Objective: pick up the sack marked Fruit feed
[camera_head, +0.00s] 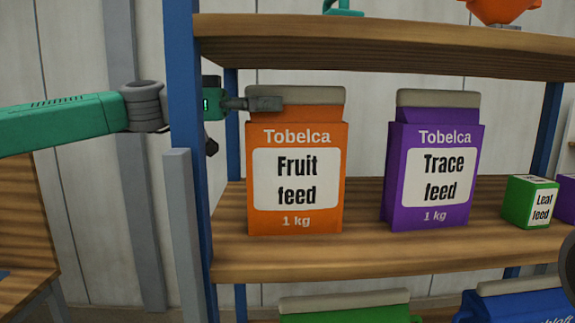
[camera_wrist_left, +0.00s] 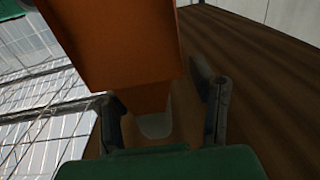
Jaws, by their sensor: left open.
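The orange sack marked Fruit feed (camera_head: 297,215) stands upright on the middle shelf, its label facing me and its grey folded top band uppermost. My left gripper (camera_head: 268,103) reaches in from the left at the sack's top. One finger lies across the front of the top; the other is hidden behind the sack. In the left wrist view the orange sack (camera_wrist_left: 112,40) comes down between the two open fingers (camera_wrist_left: 163,105), with its pale top band low between them. I cannot tell whether either finger touches it. My right gripper is not in view.
A purple Trace feed sack (camera_head: 436,210) stands to the right with a gap between. A blue shelf post (camera_head: 183,80) stands in front of my left arm. The upper shelf (camera_head: 390,42) runs above the sacks.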

